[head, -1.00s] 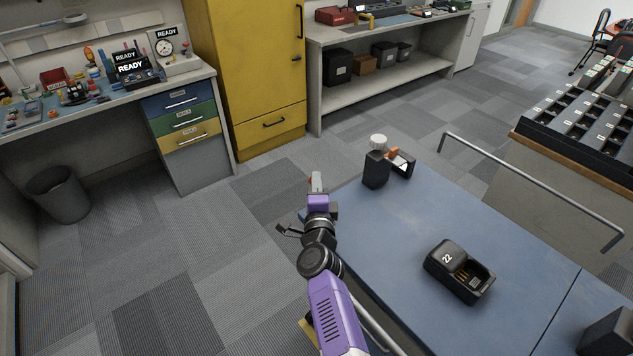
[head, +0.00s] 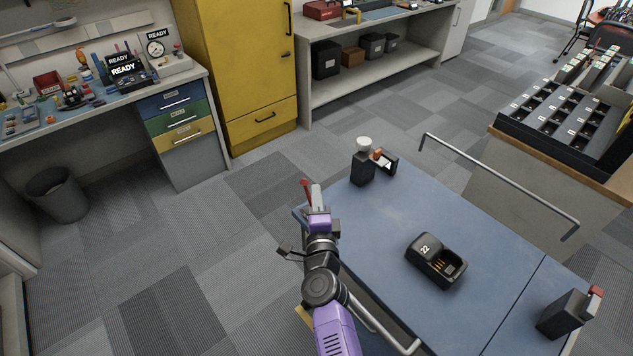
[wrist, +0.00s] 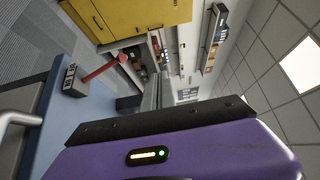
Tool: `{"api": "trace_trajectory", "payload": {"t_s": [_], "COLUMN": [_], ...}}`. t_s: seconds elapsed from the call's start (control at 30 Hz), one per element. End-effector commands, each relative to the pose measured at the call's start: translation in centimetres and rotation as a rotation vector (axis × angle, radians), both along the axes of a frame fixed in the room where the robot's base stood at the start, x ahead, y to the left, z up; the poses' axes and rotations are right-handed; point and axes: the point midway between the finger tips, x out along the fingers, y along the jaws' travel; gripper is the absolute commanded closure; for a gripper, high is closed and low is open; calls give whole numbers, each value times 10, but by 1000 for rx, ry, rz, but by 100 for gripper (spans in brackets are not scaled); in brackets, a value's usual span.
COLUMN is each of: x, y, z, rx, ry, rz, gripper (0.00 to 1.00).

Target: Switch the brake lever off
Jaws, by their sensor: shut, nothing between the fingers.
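The brake lever (head: 305,189) is a thin red bar at the cart's far left corner. In the head view it stands just left of my gripper's tip, and its base is mostly hidden behind my gripper. In the wrist view the red lever (wrist: 104,71) slants up to the right from a dark block with a pale label (wrist: 71,77) at the cart edge. My gripper (head: 316,190) is shut and empty. I cannot tell whether it touches the lever.
The blue cart top (head: 390,235) carries a black unit marked 22 (head: 436,260), a black device with a white knob (head: 362,165) and a dark block with a red top (head: 567,314). Metal rails (head: 500,180) edge the cart. A yellow cabinet (head: 240,75) stands behind.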

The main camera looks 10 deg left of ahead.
Motion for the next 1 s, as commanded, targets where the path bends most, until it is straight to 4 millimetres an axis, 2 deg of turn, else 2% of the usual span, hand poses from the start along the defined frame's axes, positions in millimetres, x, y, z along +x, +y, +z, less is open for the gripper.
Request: {"api": "trace_trajectory", "payload": {"t_s": [0.2,0.77,0.87,1.0], "x": [-10,-10,-10,-9], "y": [-2,-3,-3,-2], "z": [6,5,6,45], "rx": [0,-3,-46,-139], "ry": [0,-1,-18,-122], "rz": [0,-1,0,-2], "gripper": [100,100,100,100]}}
